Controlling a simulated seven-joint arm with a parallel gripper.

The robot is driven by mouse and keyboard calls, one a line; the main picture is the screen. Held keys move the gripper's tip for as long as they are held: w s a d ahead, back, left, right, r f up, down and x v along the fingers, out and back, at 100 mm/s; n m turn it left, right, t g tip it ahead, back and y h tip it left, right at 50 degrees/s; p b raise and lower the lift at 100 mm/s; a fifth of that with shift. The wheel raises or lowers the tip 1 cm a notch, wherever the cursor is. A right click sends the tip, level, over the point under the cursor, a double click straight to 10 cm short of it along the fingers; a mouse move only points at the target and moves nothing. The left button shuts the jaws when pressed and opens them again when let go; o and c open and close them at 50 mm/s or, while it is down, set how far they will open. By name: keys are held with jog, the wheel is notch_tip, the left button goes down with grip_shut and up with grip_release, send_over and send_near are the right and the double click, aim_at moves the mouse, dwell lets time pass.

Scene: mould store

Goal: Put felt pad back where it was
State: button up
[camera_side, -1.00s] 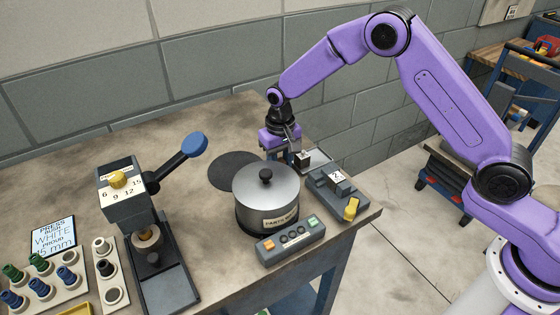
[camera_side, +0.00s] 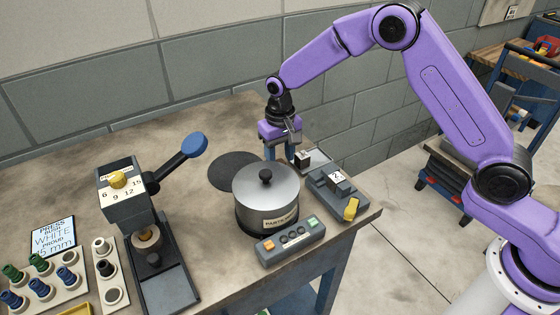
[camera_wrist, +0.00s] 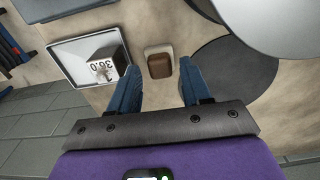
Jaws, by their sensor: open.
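My gripper (camera_side: 280,152) is open and points down over the back right part of the table, behind the metal pot. In the wrist view its two blue fingers (camera_wrist: 158,68) are apart. A small block with a brown top and pale sides (camera_wrist: 159,65) lies on the table in line with the gap between them, and nothing is seen gripped. This block may be the felt pad. A flat dark round pad (camera_side: 234,170) lies on the table left of the gripper, beside the pot. It also shows at the right in the wrist view (camera_wrist: 238,70).
The lidded metal pot (camera_side: 267,197) stands close in front of the gripper. A tray (camera_wrist: 68,47) with a numbered block is left of the brown block in the wrist view. A button box (camera_side: 290,242) and a lever press (camera_side: 145,230) stand nearer. The table's right edge is close.

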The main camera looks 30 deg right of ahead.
aim_at(281, 162)
notch_tip(281, 162, up, 10)
jog(key=shift+f, duration=0.25)
jog(key=s+d+r+n, duration=0.1)
jog(key=s+r+n, duration=0.15)
jog(key=s, duration=0.65)
jog(key=s+d+r+n, duration=0.2)
jog(key=s+n, duration=0.2)
jog(key=s, duration=0.5)
jog(key=s+d+n, duration=0.3)
jog(key=s+d, duration=0.2)
jog(key=s, duration=0.4)
jog(key=s+d+f+n, duration=0.1)
jog(key=s+d+n, duration=0.2)
jog(key=s+d, duration=0.3)
jog(key=s, duration=0.4)
jog(key=shift+s+d, duration=0.2)
jog(key=shift+d, duration=0.05)
